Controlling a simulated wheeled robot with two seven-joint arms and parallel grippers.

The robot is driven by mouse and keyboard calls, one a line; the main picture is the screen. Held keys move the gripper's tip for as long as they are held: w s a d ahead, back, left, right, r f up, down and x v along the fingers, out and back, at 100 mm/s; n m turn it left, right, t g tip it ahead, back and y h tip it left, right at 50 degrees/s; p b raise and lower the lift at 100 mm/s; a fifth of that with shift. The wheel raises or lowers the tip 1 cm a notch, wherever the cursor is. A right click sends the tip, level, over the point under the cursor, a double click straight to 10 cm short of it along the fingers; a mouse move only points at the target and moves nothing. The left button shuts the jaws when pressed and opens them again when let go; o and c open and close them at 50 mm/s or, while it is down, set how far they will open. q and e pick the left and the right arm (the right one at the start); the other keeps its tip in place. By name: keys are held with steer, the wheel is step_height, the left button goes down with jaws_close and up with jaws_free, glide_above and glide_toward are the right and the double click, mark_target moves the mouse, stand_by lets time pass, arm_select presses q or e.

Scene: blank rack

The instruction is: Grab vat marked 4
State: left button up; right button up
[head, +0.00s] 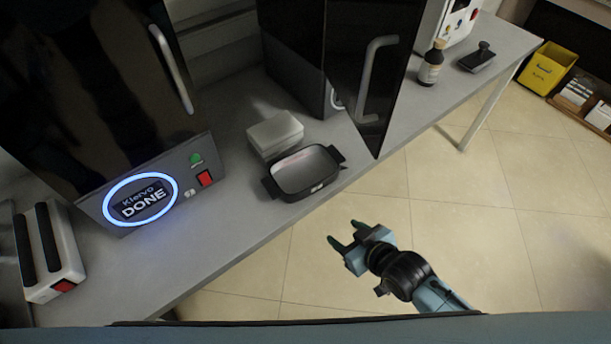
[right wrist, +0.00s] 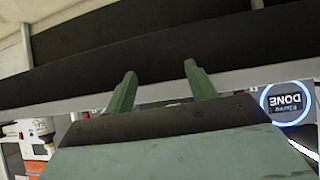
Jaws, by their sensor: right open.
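The vat (head: 306,172) is a shallow grey pan with dark side handles. It sits at the front edge of the grey bench in the head view. A small label shows on its front, but I cannot read the mark. My right gripper (head: 345,235) is open and empty over the floor, in front of and apart from the vat. Its two green fingers also show spread in the right wrist view (right wrist: 160,75). I cannot clearly make out the vat in that view. My left gripper is not in view.
A light block-like box (head: 275,132) stands right behind the vat. A dark machine with a lit DONE ring (head: 141,199) is to the left, and a tall dark cabinet (head: 352,75) is behind right. A brown bottle (head: 431,64) stands farther right. The floor in front is clear.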

steer(key=s+a+r+n+y, duration=0.25)
steer(key=a+r, duration=0.35)
steer(key=r, duration=0.6)
steer(key=b, duration=0.3)
glide_toward(273, 189)
steer(key=shift+w+a+f+m+t+y, duration=0.2)
steer(key=shift+w+f+y, duration=0.1)
steer(key=shift+f, duration=0.15)
steer(key=shift+w+a+f+m+t+y, duration=0.1)
steer(key=shift+w+a+f+t+y, duration=0.1)
steer(key=shift+w+f, duration=0.15)
steer(key=x, duration=0.4)
steer(key=shift+a+f+b, duration=0.1)
steer(key=shift+f+b, duration=0.05)
steer(key=shift+b, duration=0.15)
steer(key=shift+w+a+f, duration=0.2)
steer(key=shift+w+a, duration=0.15)
steer(key=c, duration=0.8)
jaws_close()
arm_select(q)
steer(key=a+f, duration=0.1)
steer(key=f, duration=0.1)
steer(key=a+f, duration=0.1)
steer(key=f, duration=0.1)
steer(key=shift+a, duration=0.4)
